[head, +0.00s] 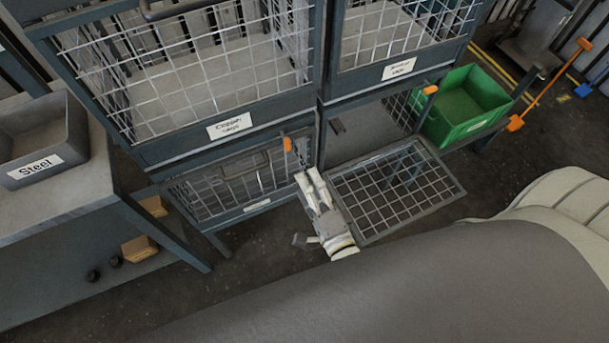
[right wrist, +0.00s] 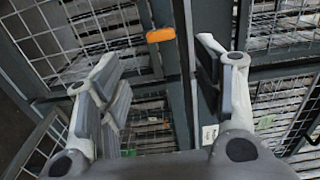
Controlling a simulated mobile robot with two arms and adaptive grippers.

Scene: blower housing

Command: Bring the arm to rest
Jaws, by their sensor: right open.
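My right gripper (head: 310,185) is in front of the lower cages, by the post between the lower left and lower right compartments. In the right wrist view my right gripper (right wrist: 160,58) has its fingers wide apart, with nothing held between them. An orange latch (head: 287,144) is close beyond its tips on the lower left door. An orange latch (right wrist: 160,35) also shows between the fingers in the right wrist view, apart from both. My left gripper is not in view.
The lower right mesh door (head: 395,192) stands open beside my right arm. The lower left mesh door (head: 225,185) looks shut. A green crate (head: 465,112) stands to the right. A table with a grey "Steel" bin (head: 45,140) is at left. Dark floor (head: 250,255) is free in front.

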